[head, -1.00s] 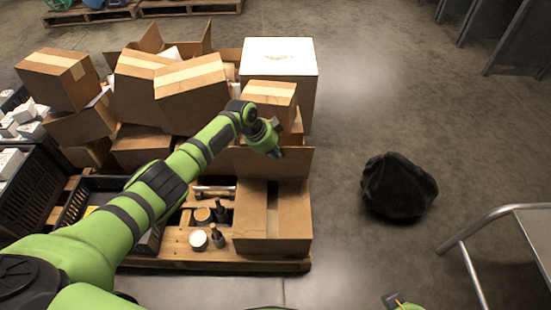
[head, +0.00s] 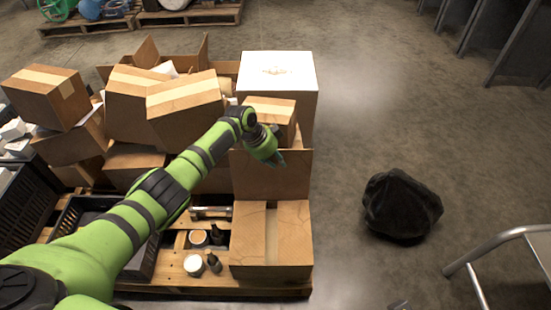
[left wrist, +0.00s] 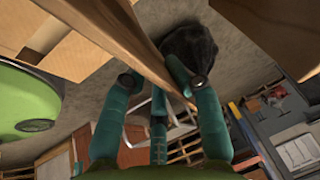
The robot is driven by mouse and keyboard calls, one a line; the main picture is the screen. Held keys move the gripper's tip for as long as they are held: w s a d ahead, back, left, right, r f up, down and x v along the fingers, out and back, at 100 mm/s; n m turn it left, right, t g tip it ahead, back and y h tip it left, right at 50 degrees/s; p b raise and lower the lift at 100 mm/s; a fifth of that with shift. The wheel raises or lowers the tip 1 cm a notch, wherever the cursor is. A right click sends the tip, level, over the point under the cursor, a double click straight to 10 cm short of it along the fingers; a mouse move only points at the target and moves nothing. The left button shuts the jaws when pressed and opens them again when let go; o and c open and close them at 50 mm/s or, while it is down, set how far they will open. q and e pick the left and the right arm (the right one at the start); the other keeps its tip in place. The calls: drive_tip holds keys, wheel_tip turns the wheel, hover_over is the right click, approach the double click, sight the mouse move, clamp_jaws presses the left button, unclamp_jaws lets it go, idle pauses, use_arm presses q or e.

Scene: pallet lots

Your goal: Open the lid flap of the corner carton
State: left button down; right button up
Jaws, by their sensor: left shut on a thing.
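The corner carton (head: 250,246) is a brown box at the front right corner of the pallet. Its far lid flap (head: 270,182) stands raised along the back edge, with its broad face toward me. The nearer top panels lie flat, with a lighter strip between them. My left gripper (head: 277,160) is at the flap's upper edge, shut on it. In the left wrist view the flap (left wrist: 128,48) runs as a brown board between the teal fingers (left wrist: 180,92). The fingertips partly hide its edge. My right gripper cannot be made out.
Stacked cartons (head: 185,98) and a white-topped box (head: 278,72) stand behind on the pallet (head: 215,287). Jars and bottles (head: 205,256) sit left of the carton. A black bag (head: 402,205) lies on open floor to the right, near a metal rail (head: 490,246).

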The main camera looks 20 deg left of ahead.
use_arm(q)
drive_tip(key=shift+w+a+r+t, duration=0.3)
drive_tip(key=shift+w+a+r, duration=0.05)
drive_tip(key=shift+w+a, duration=0.25)
drive_tip(key=c, duration=1.4)
unclamp_jaws()
drive_tip(key=shift+d+f, duration=0.1)
drive_tip(key=shift+o, duration=0.2)
drive_tip(key=shift+w, duration=0.1)
drive_tip(key=v, duration=1.1)
drive_tip(key=shift+s+d+r, duration=0.2)
drive_tip(key=shift+s+r, duration=0.05)
